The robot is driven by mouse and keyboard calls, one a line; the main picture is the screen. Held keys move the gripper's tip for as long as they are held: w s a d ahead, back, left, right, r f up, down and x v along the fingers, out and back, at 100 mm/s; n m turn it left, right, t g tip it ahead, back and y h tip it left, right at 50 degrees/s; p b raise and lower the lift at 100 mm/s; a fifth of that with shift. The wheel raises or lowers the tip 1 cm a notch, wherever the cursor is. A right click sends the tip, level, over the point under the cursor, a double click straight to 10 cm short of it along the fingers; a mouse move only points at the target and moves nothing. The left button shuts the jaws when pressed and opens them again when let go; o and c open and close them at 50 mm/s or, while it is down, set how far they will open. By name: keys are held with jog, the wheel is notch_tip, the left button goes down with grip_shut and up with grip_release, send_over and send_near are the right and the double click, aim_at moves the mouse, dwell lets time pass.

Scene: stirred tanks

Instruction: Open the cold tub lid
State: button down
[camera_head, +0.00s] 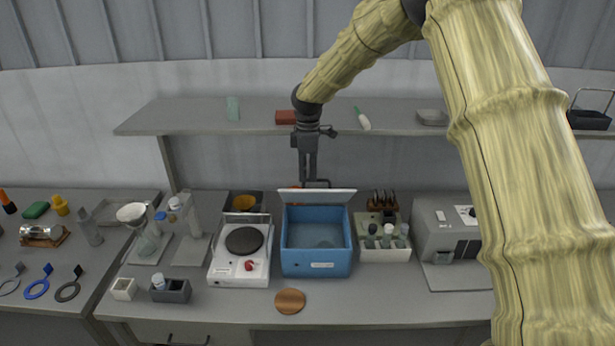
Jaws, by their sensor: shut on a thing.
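The cold tub (316,268) is a blue open-topped box with a white label on its front, in the middle of the bench. Its white lid (318,197) stands raised at the back edge, close to upright, and the blue inside of the tub shows. A dark lid handle (318,183) shows just above the lid's top edge. My gripper (307,181) points down behind the raised lid and is shut on the handle. The lid partly hides the fingertips.
A hotplate (241,265) stands close left of the tub, and a bottle rack (385,247) close right. A grey machine (446,225) is further right. A shelf (270,118) runs behind my gripper. A round copper-coloured disc (290,301) lies in front.

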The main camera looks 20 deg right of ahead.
jog(key=shift+d+f, duration=0.1)
jog(key=shift+f, duration=0.35)
jog(key=c, duration=1.8)
grip_release()
jog(key=shift+c, duration=0.2)
jog(key=shift+o, duration=1.4)
jog(key=shift+w+f, duration=0.15)
jog(key=shift+w, duration=0.05)
jog(key=shift+w+f, duration=0.1)
jog(key=shift+w, duration=0.1)
jog(key=shift+r, duration=0.35)
notch_tip(320, 180, up, 12)
jog(key=shift+w, duration=0.15)
